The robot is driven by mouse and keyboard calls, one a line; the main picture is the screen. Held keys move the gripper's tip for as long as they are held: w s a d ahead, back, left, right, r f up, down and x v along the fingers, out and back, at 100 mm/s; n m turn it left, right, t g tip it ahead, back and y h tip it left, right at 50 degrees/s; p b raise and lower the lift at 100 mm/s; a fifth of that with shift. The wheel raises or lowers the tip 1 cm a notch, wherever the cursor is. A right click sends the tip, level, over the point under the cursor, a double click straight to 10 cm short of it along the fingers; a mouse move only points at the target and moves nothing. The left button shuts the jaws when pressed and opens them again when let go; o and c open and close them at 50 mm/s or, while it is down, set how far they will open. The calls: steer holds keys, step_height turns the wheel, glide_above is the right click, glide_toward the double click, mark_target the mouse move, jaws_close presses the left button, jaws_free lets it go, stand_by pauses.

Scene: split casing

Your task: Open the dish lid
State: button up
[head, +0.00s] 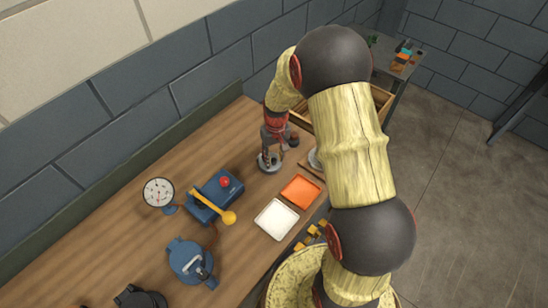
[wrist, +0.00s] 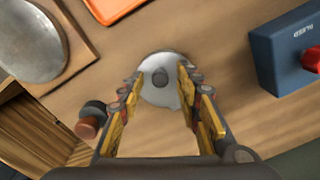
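In the head view my gripper (head: 271,154) points down over the grey disc (head: 269,166) on the wooden bench. A silver round dish (wrist: 30,40) sits on a wooden board (wrist: 82,52) at the wrist view's upper left. In the head view my arm partly hides that dish (head: 314,158).
An orange tray (head: 300,191) and a white tray (head: 276,219) lie nearby. A blue box with a red button (head: 225,182) and yellow lever (head: 213,207) stands left of them. A dark knob (wrist: 92,112) is close to my left finger. A gauge (head: 159,192) stands farther left.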

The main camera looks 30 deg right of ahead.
steer(key=shift+c, duration=1.2)
jaws_close()
